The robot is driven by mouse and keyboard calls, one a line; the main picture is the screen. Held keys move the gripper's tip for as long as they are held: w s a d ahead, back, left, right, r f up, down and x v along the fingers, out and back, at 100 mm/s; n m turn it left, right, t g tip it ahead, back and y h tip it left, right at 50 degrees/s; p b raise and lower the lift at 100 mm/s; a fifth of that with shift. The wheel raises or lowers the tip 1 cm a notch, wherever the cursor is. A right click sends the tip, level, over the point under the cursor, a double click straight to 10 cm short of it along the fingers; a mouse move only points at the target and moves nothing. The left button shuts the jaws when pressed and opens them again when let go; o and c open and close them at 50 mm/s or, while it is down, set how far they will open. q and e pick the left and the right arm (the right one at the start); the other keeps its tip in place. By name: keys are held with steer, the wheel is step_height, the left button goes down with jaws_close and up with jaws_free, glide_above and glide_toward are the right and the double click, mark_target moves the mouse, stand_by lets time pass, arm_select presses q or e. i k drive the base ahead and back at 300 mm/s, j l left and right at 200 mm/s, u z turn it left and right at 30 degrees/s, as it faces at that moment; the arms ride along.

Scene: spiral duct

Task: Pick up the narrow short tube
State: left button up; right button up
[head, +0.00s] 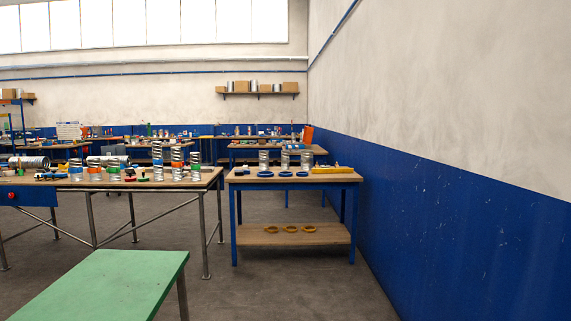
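Several silver spiral duct tubes stand upright on two benches ahead. On the blue-legged bench, short upright tubes stand at the back: a left tube (263,160), a middle tube (285,160) and a right tube (306,159). On the long wooden table, taller-looking tubes stand near the right end, among them one tube (157,158) and another tube (177,160). A shorter tube (195,159) stands right of them. From this distance I cannot tell which one is the narrow short tube. Neither of my grippers is in view.
The long wooden table (212,175) and the blue-legged bench (341,177) have a narrow gap between them. Blue rings (285,173) lie on the bench; orange rings (290,229) lie on its shelf. A green table (115,280) is close at lower left. Grey floor is free at front centre.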

mark_target(284, 153)
steer(key=i+u, duration=0.2)
steer(key=i, duration=4.2)
